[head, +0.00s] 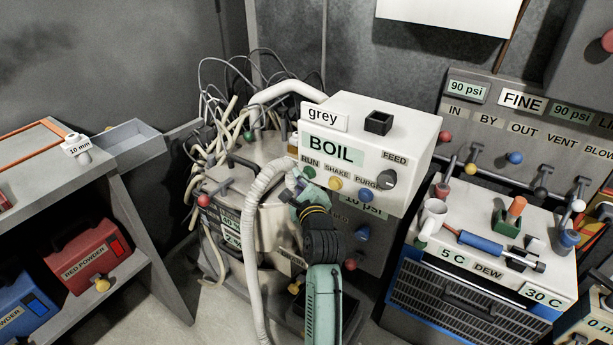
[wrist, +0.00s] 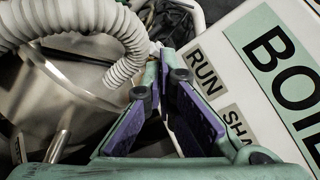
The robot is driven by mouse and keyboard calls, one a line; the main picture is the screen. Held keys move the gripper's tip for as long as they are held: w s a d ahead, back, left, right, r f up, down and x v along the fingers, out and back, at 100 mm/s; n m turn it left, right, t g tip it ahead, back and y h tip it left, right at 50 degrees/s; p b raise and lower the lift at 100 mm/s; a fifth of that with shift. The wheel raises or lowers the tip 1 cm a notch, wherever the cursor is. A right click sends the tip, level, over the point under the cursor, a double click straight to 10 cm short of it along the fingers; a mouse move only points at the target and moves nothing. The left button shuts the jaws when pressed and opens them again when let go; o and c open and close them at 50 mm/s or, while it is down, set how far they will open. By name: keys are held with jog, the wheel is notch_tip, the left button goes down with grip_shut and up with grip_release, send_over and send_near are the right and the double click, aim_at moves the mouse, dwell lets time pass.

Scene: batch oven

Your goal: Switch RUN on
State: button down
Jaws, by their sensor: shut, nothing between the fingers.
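The RUN label (head: 310,161) is on the front of the white control box (head: 418,140), below the BOIL sign (head: 331,145). A small green button (head: 309,172) sits just under the label. My gripper (head: 298,187) is in front of the box's lower left corner, close below the green button. I cannot tell whether it touches it. In the wrist view my gripper (wrist: 160,58) is shut and empty, its tips beside the RUN label (wrist: 205,72). The green button is not visible there.
Beside RUN are the yellow SHAKE button (head: 335,183), the blue PURGE button (head: 365,195) and the FEED dial (head: 387,179). A white corrugated hose (head: 254,215) runs close on the left of my gripper. A steel vessel and cables (head: 235,110) stand behind it.

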jog(key=shift+w, duration=0.1)
dwell(0.6)
jog(key=shift+w+d+p, duration=0.25)
jog(key=shift+p, duration=0.1)
jog(key=shift+s+p, duration=0.3)
jog(key=shift+p, duration=0.15)
jog(key=shift+a, duration=0.15)
jog(key=s+a+p, duration=0.3)
jog(key=s, duration=0.2)
jog(key=shift+a+p, duration=0.25)
jog(key=shift+p, duration=0.1)
dwell(1.2)
